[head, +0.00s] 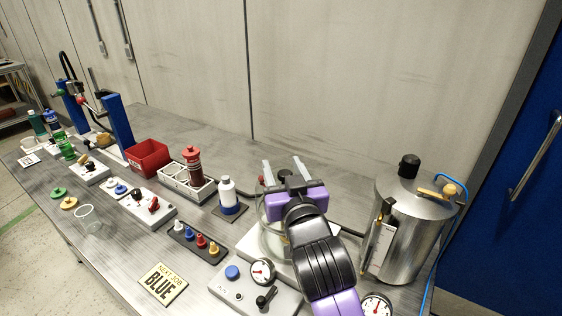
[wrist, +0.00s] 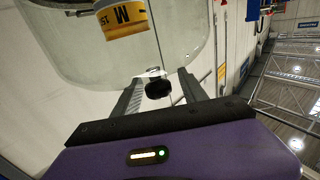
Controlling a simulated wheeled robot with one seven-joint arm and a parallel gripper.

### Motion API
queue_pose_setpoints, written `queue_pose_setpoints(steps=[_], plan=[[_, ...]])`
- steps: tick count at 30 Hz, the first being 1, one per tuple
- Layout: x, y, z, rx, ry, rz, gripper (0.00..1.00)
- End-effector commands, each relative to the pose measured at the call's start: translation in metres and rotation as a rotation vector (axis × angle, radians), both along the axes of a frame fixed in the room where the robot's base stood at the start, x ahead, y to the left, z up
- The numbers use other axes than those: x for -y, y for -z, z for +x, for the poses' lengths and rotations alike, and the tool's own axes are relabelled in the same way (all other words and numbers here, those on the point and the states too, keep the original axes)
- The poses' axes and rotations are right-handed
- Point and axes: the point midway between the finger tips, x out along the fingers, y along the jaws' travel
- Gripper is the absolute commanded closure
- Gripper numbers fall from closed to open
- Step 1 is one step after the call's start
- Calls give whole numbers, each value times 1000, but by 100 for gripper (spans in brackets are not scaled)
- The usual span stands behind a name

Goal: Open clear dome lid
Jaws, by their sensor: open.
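The clear dome (wrist: 85,55) is a see-through shell, partly hidden behind my arm in the head view, where its left edge (head: 262,238) shows. A black round knob (wrist: 157,88) sits between my finger tips in the wrist view; it also shows in the head view (head: 284,174). My gripper (wrist: 160,88) is open, with one finger on each side of the knob. In the head view my gripper (head: 283,172) is over the dome. I cannot tell whether the fingers touch the knob. A yellow-banded item (wrist: 124,20) marked "M" shows by the dome.
A steel tank (head: 405,235) with a black cap and blue hose stands close to the right. A grey panel (head: 240,292) with gauge and switch lies in front. Bare table lies behind the dome.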

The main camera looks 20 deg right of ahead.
Motion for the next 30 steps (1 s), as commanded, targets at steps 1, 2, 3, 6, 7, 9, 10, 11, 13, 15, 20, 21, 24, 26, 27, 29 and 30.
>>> queue_pose_setpoints(steps=[1, 2, 3, 6, 7, 9, 10, 11, 13, 15, 20, 21, 24, 26, 27, 29, 30], plan=[[1, -1, 5, -1, 1, 1, 50], [1, -1, 7, 0, 1, 1, 50], [2, -1, 9, -1, 1, 1, 50], [2, 0, 13, 0, 0, 0, 50], [2, 0, 13, 0, 0, 0, 50], [2, 0, 13, 0, 0, 0, 50], [2, 0, 13, 0, 0, 0, 50], [2, 0, 13, 0, 0, 0, 50], [2, 0, 13, 0, 0, 0, 50], [2, 0, 13, 0, 0, 0, 64], [2, 0, 13, 0, 0, 0, 95], [2, 0, 13, 0, 0, 0, 100], [2, 0, 13, 0, 0, 0, 100], [2, 0, 13, 0, 0, 0, 100], [2, 0, 13, 0, 0, 0, 100], [2, 0, 13, 0, 0, 0, 100], [2, 0, 13, 0, 0, 0, 100]])
